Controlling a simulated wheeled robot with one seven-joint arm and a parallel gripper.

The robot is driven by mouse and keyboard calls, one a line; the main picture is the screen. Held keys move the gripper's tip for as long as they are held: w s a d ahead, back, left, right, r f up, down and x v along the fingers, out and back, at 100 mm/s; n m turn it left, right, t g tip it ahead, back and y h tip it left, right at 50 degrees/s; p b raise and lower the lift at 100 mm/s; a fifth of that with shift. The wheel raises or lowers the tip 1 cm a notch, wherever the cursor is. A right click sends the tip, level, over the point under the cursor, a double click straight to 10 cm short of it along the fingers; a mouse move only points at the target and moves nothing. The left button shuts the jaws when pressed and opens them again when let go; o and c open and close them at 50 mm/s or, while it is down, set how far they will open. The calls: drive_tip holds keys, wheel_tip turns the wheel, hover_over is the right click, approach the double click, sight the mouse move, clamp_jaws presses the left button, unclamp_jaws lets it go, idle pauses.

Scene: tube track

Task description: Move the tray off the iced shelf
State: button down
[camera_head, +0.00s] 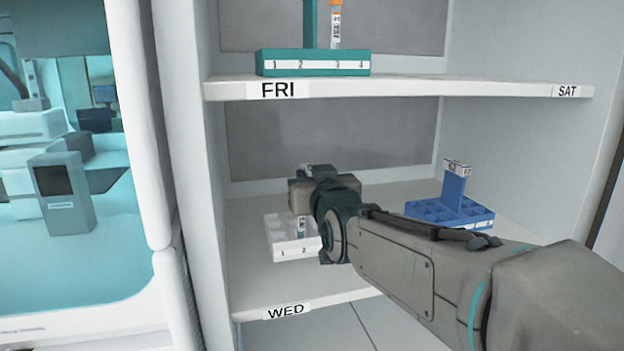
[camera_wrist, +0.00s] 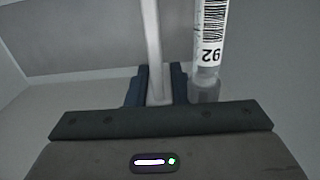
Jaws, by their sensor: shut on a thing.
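A white tray (camera_head: 280,238) with slots numbered 1 and 2 is on the lower shelf (camera_head: 262,285), at the left; the head view does not settle whether it touches the shelf. My gripper (camera_wrist: 158,88) is shut on the tray's upright white handle (camera_wrist: 152,35). In the head view my arm and wrist hide the handle and the tray's right part. A tube (camera_wrist: 208,50) with a barcode label reading 92 stands beside the handle in the wrist view. No ice is plain on either shelf.
A blue tray (camera_head: 425,209) with a tall handle stands to the right on the same shelf. Above is the upper shelf (camera_head: 420,88), labelled FRI and SAT, with a teal tray (camera_head: 313,62) and an orange-capped tube (camera_head: 336,25). A cabinet wall bounds the left.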

drive_tip(key=shift+f+b, duration=0.75)
drive_tip(key=shift+b, duration=0.75)
drive_tip(key=c, duration=1.2)
unclamp_jaws()
